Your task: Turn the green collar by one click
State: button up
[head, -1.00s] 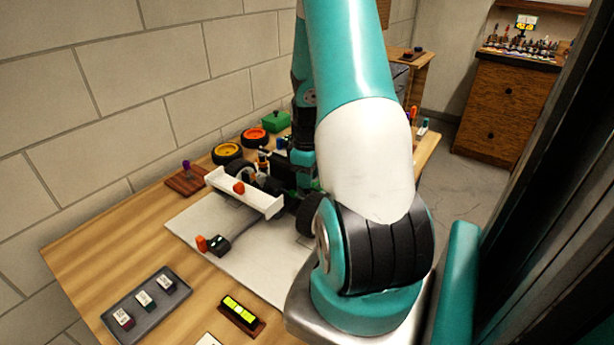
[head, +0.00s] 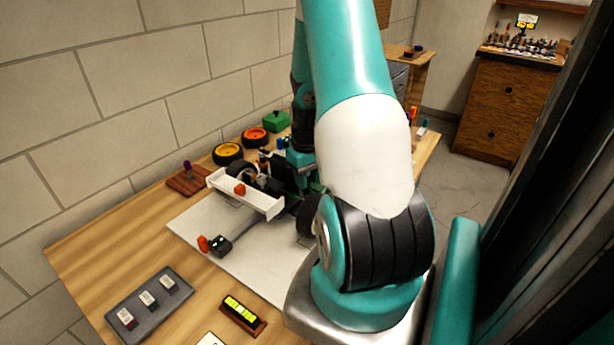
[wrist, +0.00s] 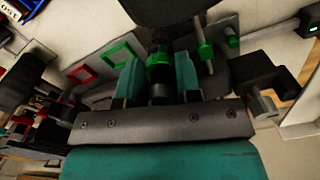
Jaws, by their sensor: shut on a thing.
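The green collar (wrist: 158,72) sits on a dark upright shaft in the wrist view, between the two teal fingers of my gripper (wrist: 158,80). The fingers are closed in on it from left and right, and its lower part merges with dark metal. In the head view the collar is hidden behind my arm. The RC car shows there by its white rear wing (head: 246,196), with my wrist (head: 300,158) over its far side.
The car stands on a pale mat (head: 195,225) on the wooden bench. Loose wheels (head: 228,153), a green box (head: 277,121) and a grey tray (head: 150,305) lie around it. In the wrist view, green-banded rods (wrist: 205,50) and a black block (wrist: 262,75) stand right of the fingers.

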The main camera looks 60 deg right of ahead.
jog(key=shift+m, duration=0.7)
jog(key=o, duration=0.9)
jog(key=shift+r, duration=0.1)
notch_tip(320, 180, up, 17)
jog(key=shift+r, duration=0.15)
